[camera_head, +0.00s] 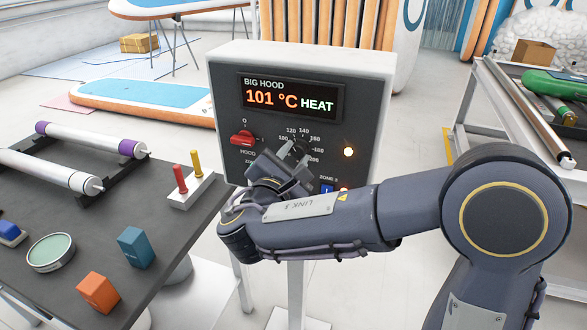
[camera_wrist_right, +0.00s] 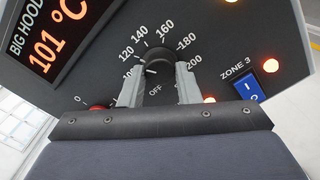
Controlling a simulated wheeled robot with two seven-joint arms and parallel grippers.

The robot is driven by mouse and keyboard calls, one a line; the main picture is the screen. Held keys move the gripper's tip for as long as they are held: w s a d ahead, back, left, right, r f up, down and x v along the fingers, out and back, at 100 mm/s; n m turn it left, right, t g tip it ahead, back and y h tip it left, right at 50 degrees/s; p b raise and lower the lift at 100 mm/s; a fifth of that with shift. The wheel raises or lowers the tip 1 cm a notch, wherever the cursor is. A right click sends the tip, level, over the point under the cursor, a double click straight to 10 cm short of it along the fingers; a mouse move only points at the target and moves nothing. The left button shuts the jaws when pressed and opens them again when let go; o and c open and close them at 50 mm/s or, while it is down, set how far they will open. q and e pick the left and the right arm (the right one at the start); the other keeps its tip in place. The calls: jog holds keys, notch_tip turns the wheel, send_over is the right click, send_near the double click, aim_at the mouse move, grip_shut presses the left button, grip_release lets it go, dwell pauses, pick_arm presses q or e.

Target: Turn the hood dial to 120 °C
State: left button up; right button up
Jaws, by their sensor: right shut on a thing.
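The control box (camera_head: 226,105) stands upright with a display (camera_head: 290,98) reading "BIG HOOD 101 °C HEAT". The round dark hood dial (camera_wrist_right: 158,60) is ringed by numbers from 100 to 200, with OFF below it. My right gripper (camera_head: 290,163) is in front of the box. In the wrist view its two grey fingers (camera_wrist_right: 159,84) are shut on the dial, one on each side. The dial's pointer cannot be read clearly. In the head view the gripper partly hides the dial and its lower numbers. My left gripper is not in view.
A red hood switch (camera_head: 242,138) sits left of the dial. A dark table (camera_head: 195,220) with rollers, coloured blocks and a small lever box (camera_head: 190,192) stands at left.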

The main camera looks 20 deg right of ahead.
jog(key=shift+f+m, duration=0.1)
jog(key=shift+m, duration=0.2)
jog(key=o, duration=1)
jog(key=shift+c, duration=0.2)
jog(key=shift+s+a, duration=0.1)
jog(key=b+v, duration=0.1)
jog(key=v, duration=0.6)
jog(key=shift+s+a, duration=0.15)
jog(key=shift+s, duration=0.1)
